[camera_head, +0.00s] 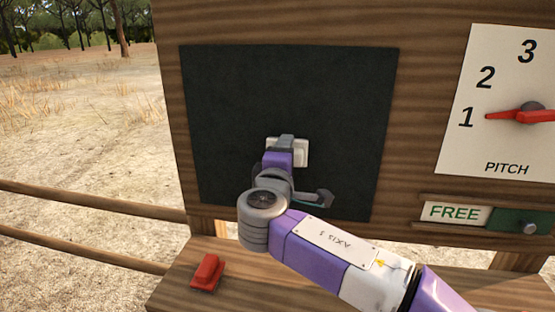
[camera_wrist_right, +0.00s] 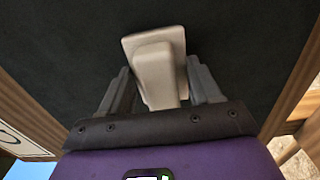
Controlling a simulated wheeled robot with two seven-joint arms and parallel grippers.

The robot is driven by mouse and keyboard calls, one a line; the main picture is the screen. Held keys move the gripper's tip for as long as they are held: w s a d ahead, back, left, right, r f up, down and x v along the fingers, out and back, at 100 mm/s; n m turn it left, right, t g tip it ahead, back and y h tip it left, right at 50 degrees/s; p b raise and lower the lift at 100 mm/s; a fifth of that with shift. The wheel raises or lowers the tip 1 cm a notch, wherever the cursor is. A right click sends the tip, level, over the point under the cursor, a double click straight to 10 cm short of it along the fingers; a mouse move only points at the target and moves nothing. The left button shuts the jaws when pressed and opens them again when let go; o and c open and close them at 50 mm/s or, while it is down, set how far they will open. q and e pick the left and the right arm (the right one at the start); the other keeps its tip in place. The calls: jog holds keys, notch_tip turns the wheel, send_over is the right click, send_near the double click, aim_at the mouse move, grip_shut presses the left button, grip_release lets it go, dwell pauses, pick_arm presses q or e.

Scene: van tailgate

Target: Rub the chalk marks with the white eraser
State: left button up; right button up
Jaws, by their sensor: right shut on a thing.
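The white eraser (camera_head: 302,153) is at the lower middle of the dark chalkboard (camera_head: 240,95), its flat face toward the board. I cannot tell for sure whether it touches. My right gripper (camera_head: 285,141) is shut on the eraser's handle and hides part of it. In the right wrist view the eraser (camera_wrist_right: 158,45) sits between the two fingers of the gripper (camera_wrist_right: 158,80), with the dark board behind it. No chalk marks show on the visible board; my arm covers part of its lower middle. My left gripper is not in view.
A wooden frame surrounds the board, with a wooden ledge (camera_head: 180,285) below. A red object (camera_head: 207,272) lies on the ledge at left. At right are a PITCH dial (camera_head: 500,140) with a red pointer and a FREE sign (camera_head: 455,212) with a green slider (camera_head: 515,221).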

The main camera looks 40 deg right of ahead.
aim_at(318, 152)
jog(key=shift+s+d, duration=0.35)
jog(key=shift+s+d+b, duration=0.3)
jog(key=shift+s+d, duration=0.2)
jog(key=shift+s, duration=0.15)
jog(key=shift+s+d, duration=1.35)
jog(key=shift+s, duration=0.2)
jog(key=shift+w+a, duration=0.1)
jog(key=shift+w+a, duration=1.65)
jog(key=shift+w, duration=0.25)
jog(key=shift+w+a, duration=1.65)
jog(key=shift+w, duration=0.25)
jog(key=shift+w+a+p, duration=0.4)
jog(key=shift+w+a, duration=0.7)
jog(key=shift+w, duration=0.2)
jog(key=shift+w+a+p, duration=0.35)
jog(key=shift+w+a, duration=0.75)
jog(key=shift+w, duration=0.15)
jog(key=shift+s, duration=0.1)
